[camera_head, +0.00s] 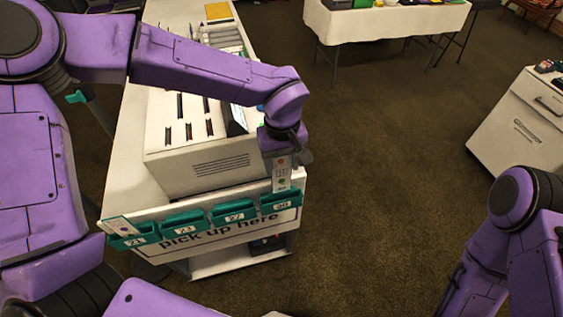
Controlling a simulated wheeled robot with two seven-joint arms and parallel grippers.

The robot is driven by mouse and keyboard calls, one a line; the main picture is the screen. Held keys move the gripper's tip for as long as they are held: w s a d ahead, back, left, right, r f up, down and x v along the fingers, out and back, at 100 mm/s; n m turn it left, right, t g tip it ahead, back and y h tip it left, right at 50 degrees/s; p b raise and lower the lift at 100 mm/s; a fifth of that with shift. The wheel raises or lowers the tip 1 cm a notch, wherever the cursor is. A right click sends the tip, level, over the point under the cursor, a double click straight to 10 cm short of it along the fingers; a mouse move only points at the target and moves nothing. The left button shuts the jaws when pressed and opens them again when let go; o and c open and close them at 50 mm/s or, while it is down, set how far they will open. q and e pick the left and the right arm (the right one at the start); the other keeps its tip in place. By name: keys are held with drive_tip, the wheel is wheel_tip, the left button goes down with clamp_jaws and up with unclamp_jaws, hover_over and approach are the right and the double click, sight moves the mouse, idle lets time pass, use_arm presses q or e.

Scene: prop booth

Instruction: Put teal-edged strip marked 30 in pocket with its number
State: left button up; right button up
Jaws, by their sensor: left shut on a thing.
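My left gripper (283,150) is shut on a narrow white strip (281,175) with small coloured marks, at the right front corner of the counter. The strip hangs upright from it. Its number and edge colour are too small to read surely. The strip's lower end is at the back rim of the green pocket labelled 30 (270,207); I cannot tell whether it is inside the pocket or just above it. My right gripper is out of view; only part of that arm shows at lower right.
Green pockets 27 (217,214), 23 (166,227) and 21 (118,242) sit left along the counter front; another strip (121,226) leans in 21. A white slotted box (195,170) stands close behind the pockets. Open carpet (390,170) lies right of the counter.

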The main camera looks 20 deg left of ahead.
use_arm(q)
drive_tip(key=shift+s+f+b, duration=0.1)
drive_tip(key=shift+f+b, duration=0.2)
drive_tip(key=shift+f, duration=0.15)
drive_tip(key=shift+s, duration=0.25)
drive_tip(key=shift+w, duration=0.2)
drive_tip(key=shift+s, duration=0.1)
drive_tip(key=shift+s+r, duration=0.1)
drive_tip(key=shift+p, duration=0.35)
drive_tip(key=shift+f, duration=0.2)
